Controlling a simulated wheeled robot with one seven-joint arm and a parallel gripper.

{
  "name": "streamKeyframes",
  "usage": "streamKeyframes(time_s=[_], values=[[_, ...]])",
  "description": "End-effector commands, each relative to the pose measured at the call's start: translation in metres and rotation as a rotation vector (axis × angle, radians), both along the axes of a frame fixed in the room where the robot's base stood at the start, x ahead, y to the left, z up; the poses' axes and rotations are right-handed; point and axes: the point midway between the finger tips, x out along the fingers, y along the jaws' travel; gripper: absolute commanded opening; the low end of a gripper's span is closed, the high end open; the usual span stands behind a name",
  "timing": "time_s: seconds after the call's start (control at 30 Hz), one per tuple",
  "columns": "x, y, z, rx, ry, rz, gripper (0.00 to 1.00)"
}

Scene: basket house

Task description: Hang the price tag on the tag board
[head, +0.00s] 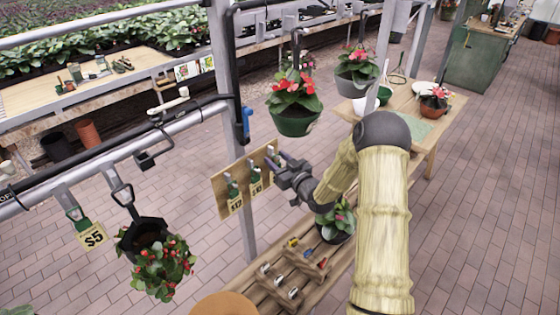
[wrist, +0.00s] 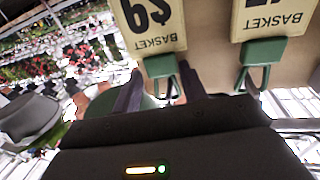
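The tag board (head: 218,196) is a tan panel by the grey post, with green-clipped price tags on its front. A left tag (head: 235,203) and a middle tag (head: 256,186) hang there. My gripper (head: 277,163) is at the board's right end. In the wrist view, my two fingers (wrist: 161,80) stand on either side of the green clip of a price tag (wrist: 152,28), which appears upside down with "BASKET" on it. Whether they press on the clip is unclear. Another BASKET tag (wrist: 272,18) hangs beside it. The hook behind the held-side tag is hidden.
A $5 tag (head: 92,235) and a flower basket (head: 160,266) hang from the rail at left. A red-flowered pot (head: 294,119) hangs above my gripper. A wooden slatted bench (head: 263,289) with tools and a potted plant (head: 336,221) lie below. Brick floor is open at right.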

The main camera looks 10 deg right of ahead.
Motion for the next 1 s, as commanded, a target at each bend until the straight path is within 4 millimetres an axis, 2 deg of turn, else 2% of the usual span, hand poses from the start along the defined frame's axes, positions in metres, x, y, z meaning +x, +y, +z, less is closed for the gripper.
streamKeyframes(time_s=[0.03, 0.63, 0.83, 1.0], values=[[-0.003, 0.013, -0.008, -0.001, 0.018, 0.024, 0.54], [-0.005, 0.014, -0.010, -0.002, 0.021, 0.029, 0.54], [-0.015, 0.006, -0.011, -0.002, 0.021, 0.025, 0.54], [-0.038, -0.012, -0.010, 0.000, 0.014, 0.013, 0.54]])
